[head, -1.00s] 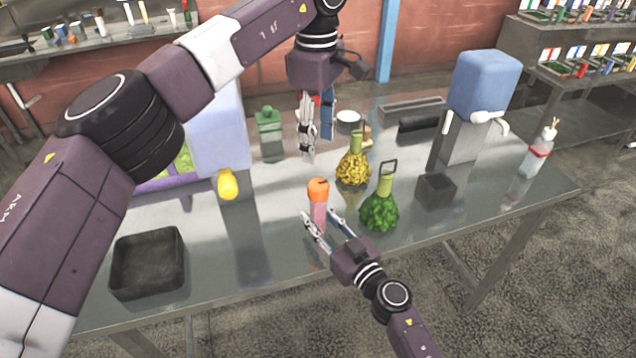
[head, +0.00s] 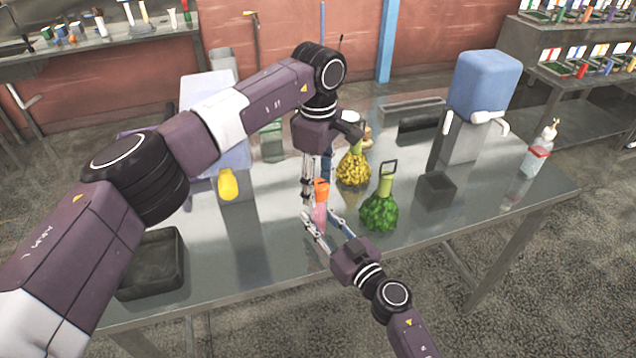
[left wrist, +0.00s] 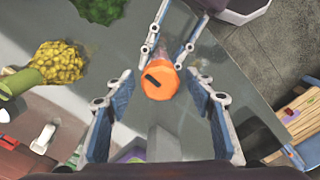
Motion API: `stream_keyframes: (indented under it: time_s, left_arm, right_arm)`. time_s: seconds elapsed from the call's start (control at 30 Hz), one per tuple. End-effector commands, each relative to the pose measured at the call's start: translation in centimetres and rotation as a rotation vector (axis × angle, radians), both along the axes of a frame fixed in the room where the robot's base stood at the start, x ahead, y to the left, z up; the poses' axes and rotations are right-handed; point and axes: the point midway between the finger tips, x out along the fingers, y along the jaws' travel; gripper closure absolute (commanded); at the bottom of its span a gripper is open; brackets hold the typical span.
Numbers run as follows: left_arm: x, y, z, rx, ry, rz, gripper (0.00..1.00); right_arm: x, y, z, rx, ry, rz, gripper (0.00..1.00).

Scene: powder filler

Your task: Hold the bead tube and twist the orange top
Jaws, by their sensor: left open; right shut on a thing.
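The bead tube (head: 320,213) stands upright near the table's front edge, pink with an orange top (head: 322,186). My right gripper (head: 319,219) is shut on the pink tube below the top. My left gripper (head: 316,190) is open and points down at the orange top from above. In the left wrist view the orange top (left wrist: 161,81) shows from above with a dark slot, between the open fingers of my left gripper (left wrist: 160,78) and apart from both. The left fingers partly hide the top in the head view.
A green beaded flask (head: 380,211) and a yellow one (head: 353,167) stand close on the right. A black tray (head: 150,285) is at the front left, partly behind my left arm. A blue-topped dispenser (head: 484,85) and a small dark box (head: 436,188) stand farther right.

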Motion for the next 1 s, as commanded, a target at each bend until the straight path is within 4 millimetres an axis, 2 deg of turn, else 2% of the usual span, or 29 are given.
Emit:
stream_keyframes:
  time_s: [0.17,0.57,0.77,1.0]
  left_arm:
    - [0.0,0.01,0.01,0.0,0.0,0.0,0.5]
    - [0.01,0.0,0.05,0.0,-0.001,0.0,0.93]
    - [0.02,-0.01,0.07,0.0,-0.001,0.013,0.93]
    - [0.04,-0.01,0.13,0.0,-0.001,0.106,0.93]
  right_arm:
    - [-0.01,0.01,-0.02,0.0,0.0,0.0,1.0]
    - [-0.01,0.0,-0.03,0.0,0.0,0.0,1.0]
    - [-0.01,0.0,-0.03,0.0,0.0,0.0,1.0]
    - [-0.01,0.0,-0.04,-0.001,0.001,0.0,1.0]
